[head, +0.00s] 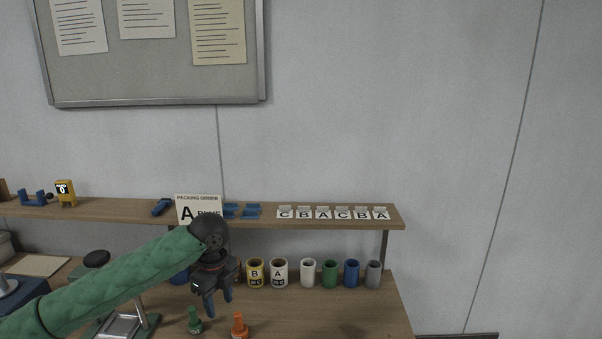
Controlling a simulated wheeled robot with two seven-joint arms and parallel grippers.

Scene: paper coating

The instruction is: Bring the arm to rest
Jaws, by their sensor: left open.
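My left arm, in a green sleeve, comes in from the left in the head view. My right gripper is not in view.
Above runs a shelf (330,223) with letter cards and a packing order sign (198,207). A metal-plated device (122,326) sits under my arm. The table's right front is clear.

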